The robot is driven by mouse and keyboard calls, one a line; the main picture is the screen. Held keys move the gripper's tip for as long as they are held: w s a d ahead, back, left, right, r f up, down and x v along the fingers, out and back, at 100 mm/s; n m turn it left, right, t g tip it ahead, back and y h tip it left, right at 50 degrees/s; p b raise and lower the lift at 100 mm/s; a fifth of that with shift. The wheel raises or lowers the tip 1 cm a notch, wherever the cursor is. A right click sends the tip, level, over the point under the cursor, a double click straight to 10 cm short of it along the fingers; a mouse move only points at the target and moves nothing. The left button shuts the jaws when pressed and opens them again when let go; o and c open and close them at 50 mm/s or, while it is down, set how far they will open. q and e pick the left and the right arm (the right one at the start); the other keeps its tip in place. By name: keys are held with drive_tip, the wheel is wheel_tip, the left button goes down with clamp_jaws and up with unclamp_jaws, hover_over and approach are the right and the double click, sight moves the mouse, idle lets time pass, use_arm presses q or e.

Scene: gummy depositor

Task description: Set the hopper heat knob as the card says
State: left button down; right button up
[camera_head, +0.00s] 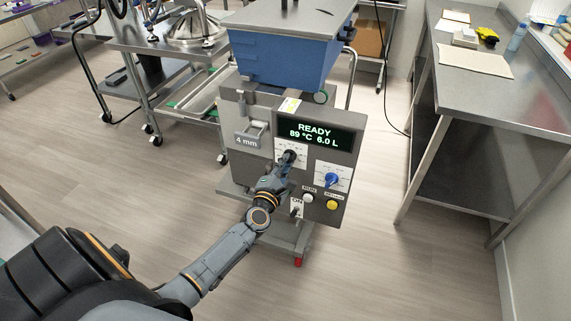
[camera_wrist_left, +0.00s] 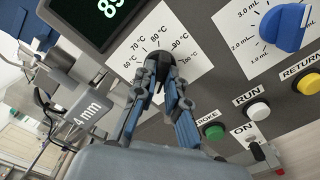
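The black hopper heat knob (camera_head: 289,156) is on the grey front panel, on a white dial marked 60 to 100 °C (camera_wrist_left: 126,54). My left gripper (camera_head: 282,168) is at the knob. In the left wrist view its two fingertips (camera_wrist_left: 162,78) lie on either side of the knob (camera_wrist_left: 160,62) and look closed on it. The fingers hide part of the knob, and I cannot read its pointer. The display (camera_head: 315,135) reads READY, 89 °C, 6.0 L. My right gripper is not in view.
A blue dose knob (camera_head: 331,180) is right of the heat knob. A steel table (camera_head: 500,90) stands right, with open floor between.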

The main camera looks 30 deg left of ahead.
use_arm(q)
drive_tip(key=shift+m, duration=0.5)
drive_tip(key=n+p, duration=0.2)
drive_tip(key=n, duration=3.1)
drive_tip(key=shift+f+p, duration=0.2)
drive_tip(key=shift+p, duration=0.2)
idle(0.4)
